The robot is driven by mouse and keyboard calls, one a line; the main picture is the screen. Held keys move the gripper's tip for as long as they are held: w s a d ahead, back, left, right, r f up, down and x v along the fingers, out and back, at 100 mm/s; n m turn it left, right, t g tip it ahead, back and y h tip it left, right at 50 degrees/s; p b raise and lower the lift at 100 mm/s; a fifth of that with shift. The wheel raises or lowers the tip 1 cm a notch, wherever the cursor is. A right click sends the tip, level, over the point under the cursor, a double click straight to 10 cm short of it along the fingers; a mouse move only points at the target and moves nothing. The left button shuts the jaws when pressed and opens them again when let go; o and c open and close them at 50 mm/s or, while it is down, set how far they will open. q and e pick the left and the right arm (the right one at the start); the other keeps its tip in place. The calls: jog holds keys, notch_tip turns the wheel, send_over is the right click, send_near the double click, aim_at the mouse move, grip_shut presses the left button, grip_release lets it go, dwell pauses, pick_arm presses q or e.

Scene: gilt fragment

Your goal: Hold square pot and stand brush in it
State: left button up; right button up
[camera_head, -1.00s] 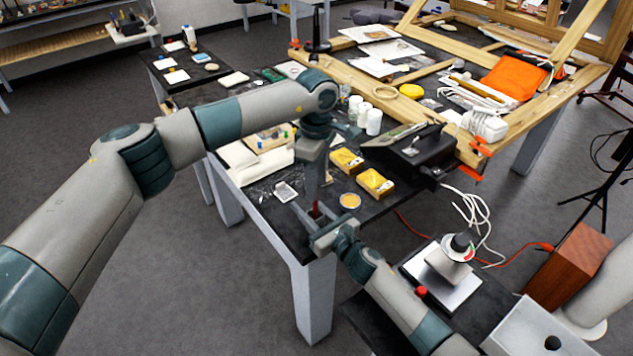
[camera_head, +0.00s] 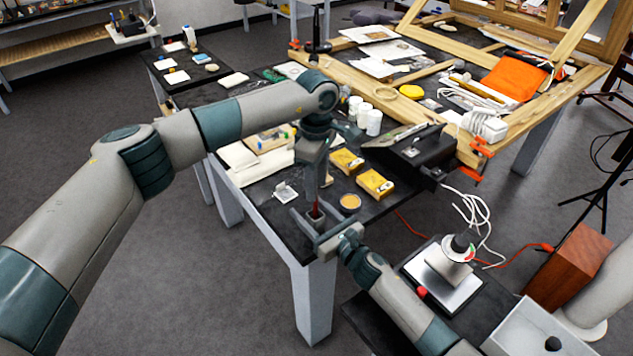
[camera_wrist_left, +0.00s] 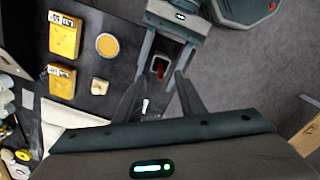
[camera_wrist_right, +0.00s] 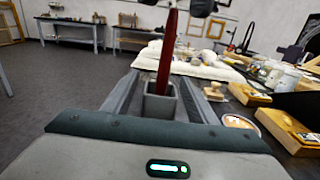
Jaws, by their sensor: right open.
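The small grey square pot (camera_head: 316,221) stands near the front corner of the dark table. The red-handled brush (camera_wrist_right: 168,50) stands nearly upright in it, with its lower end hidden inside the pot. My right gripper (camera_wrist_right: 160,88) is open, with one finger on each side of the pot and a gap showing beside it. My left gripper (camera_wrist_left: 163,78) is above the pot, pointing down. Its fingers are spread apart around the brush's upper end, and the pot (camera_wrist_left: 160,68) shows between them.
A round yellow-filled tin (camera_head: 350,202) and yellow boxes (camera_head: 375,183) lie close behind the pot. A small pale block (camera_head: 285,191) lies left of it. White jars (camera_head: 374,122) and a black case (camera_head: 408,150) stand farther back. The table edge is close in front.

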jog(key=v, duration=1)
jog(key=shift+s+d, duration=0.2)
jog(key=shift+d, duration=0.05)
pick_arm(q)
jog(key=shift+d, duration=0.1)
